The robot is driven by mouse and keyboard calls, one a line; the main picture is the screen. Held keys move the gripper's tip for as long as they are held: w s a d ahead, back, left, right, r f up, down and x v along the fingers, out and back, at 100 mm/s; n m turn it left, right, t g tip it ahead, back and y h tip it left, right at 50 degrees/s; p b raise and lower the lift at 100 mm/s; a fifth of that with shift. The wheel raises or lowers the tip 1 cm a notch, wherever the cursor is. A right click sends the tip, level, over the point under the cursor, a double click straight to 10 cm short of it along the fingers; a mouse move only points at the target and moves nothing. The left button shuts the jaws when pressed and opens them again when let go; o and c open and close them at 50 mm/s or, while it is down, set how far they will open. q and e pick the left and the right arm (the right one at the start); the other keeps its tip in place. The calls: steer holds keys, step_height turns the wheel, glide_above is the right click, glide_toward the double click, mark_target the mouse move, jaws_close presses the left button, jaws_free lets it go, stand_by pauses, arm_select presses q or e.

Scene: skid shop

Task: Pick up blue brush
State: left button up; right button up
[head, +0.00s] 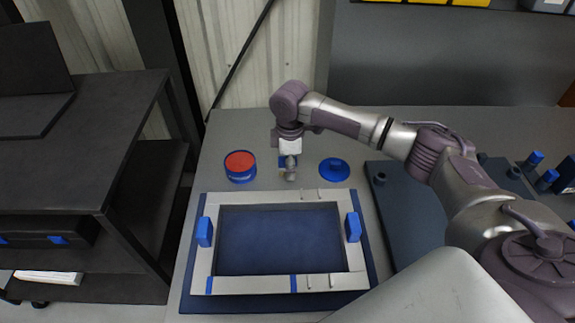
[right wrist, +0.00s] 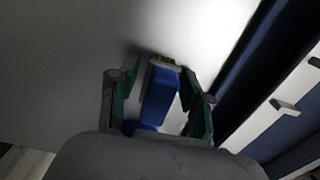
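The blue brush (right wrist: 158,97) is in the right wrist view, between the two fingers of my right gripper (right wrist: 160,92). Its blue body runs up the picture and ends in a pale bristle strip. Narrow gaps show between the brush and the fingers, so the gripper looks open around it, not closed on it. In the head view my right gripper (head: 289,168) points down at the grey table, behind the framed tray, and hides most of the brush. My left gripper is out of view.
A blue tin with a red top (head: 240,166) stands left of the gripper, and a round blue lid-like piece (head: 334,170) lies right. A pale frame with blue clamps (head: 204,232) lies in front. A dark board (head: 405,200) is at right, a black shelf unit (head: 90,130) at left.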

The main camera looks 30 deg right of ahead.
jaws_close()
steer(key=shift+r, duration=0.1)
steer(key=shift+r, duration=0.25)
step_height(320, 180, up, 4)
steer(key=shift+w+f, duration=0.1)
steer(key=shift+f, duration=0.1)
steer(key=s+d+r, duration=0.6)
steer(key=s+d, duration=0.2)
steer(key=shift+s+r+b, duration=0.35)
steer(key=shift+c, duration=1.3)
jaws_free()
steer(key=c, duration=0.5)
